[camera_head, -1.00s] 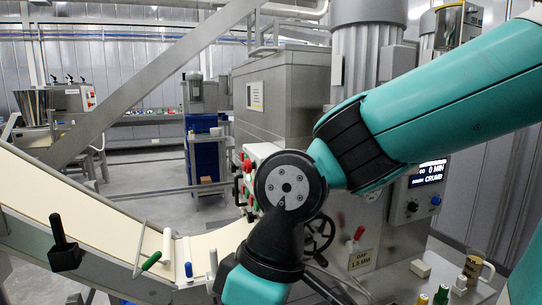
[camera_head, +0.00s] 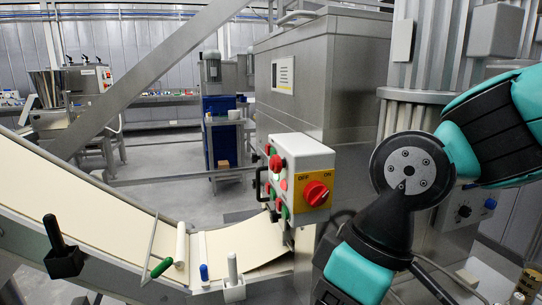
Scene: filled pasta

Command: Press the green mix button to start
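A control box (camera_head: 309,154) with a light grey top is mounted at the lower end of the cream dough belt, in the middle of the view. Its yellow front plate reads OFF and ON and carries a large red rotary knob (camera_head: 316,193). Its left side, seen at a steep angle, carries red buttons (camera_head: 275,164) and green buttons (camera_head: 278,204). No label on them is legible, so I cannot tell which green one is the mix button. My teal and black arm stands to the right of the box, apart from it in the picture. My gripper is out of view.
The cream belt (camera_head: 100,200) runs down from the left, with a green-handled tool (camera_head: 161,267), a roller and short posts along its near edge. A large steel cabinet (camera_head: 320,75) stands behind the box. Open floor (camera_head: 160,160) lies behind the belt.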

